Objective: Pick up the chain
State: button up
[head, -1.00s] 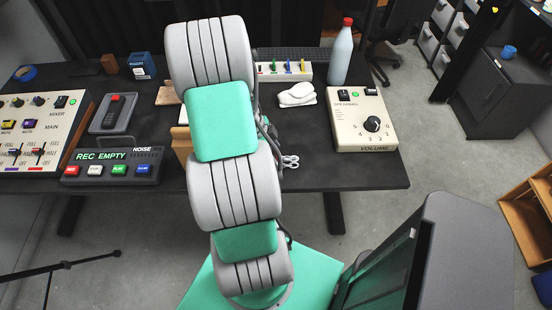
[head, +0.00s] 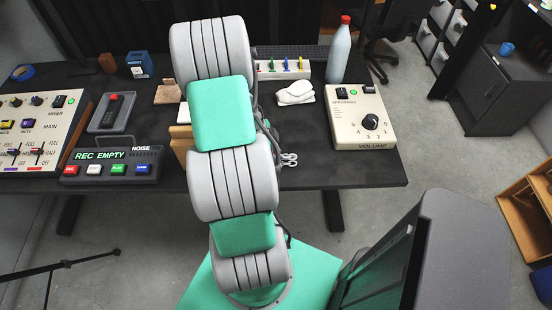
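A small pale grey looped thing (head: 289,160) shows just right of my arm, near the table's front edge. It may be part of the chain or a pair of handles; I cannot tell which. No other chain is clear in view. My arm stands upright across the middle of the picture and hides part of the table. My gripper is hidden behind it, so its fingers and anything in them do not show.
On the black table (head: 330,176) are a mixer (head: 40,150), a REC EMPTY box (head: 112,167), a speaker box (head: 362,120), a bottle (head: 339,52), a white cloth (head: 295,93) and a power strip (head: 283,70). A wooden block (head: 181,143) is partly behind my arm.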

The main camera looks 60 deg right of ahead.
grip_shut()
jog(key=shift+d+r, duration=0.1)
jog(key=shift+r, duration=0.45)
jog(key=w+a+r+b, duration=0.3)
jog(key=w+a+r, duration=0.1)
jog(key=a+r, duration=0.85)
jog(key=w+a+r+b, duration=0.1)
jog(key=w+a+r, duration=0.1)
jog(key=w+a, duration=0.6)
jog(key=shift+w, duration=0.8)
jog(key=shift+r, duration=0.1)
